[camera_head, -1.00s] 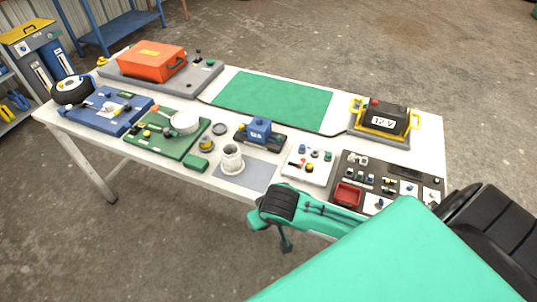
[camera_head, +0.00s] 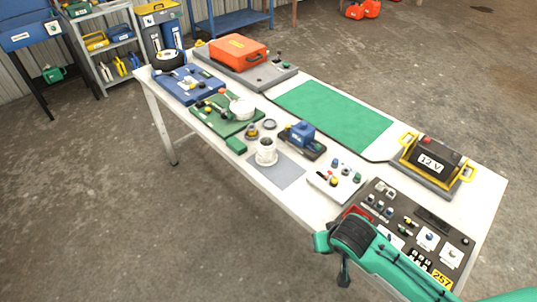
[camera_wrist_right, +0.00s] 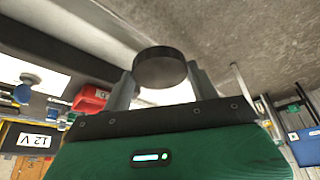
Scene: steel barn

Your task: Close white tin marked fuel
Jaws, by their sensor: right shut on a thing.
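A whitish open-topped tin (camera_head: 266,152) stands upright on a grey mat at the front middle of the table in the head view. Its marking is too small to read. My right gripper (camera_head: 344,280) is off the table's front edge, to the right of the tin and well apart from it. In the right wrist view, my right gripper (camera_wrist_right: 161,84) is shut on a dark round lid-like disc (camera_wrist_right: 160,66), held between its two fingers. In the head view the disc is hard to make out. My left gripper is not in view.
Right of the tin are a white switch plate (camera_head: 335,182) and a dark panel (camera_head: 412,222). A blue device (camera_head: 301,134) stands behind it, and a green board (camera_head: 212,120) lies to its left. The green mat (camera_head: 335,115) is clear.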

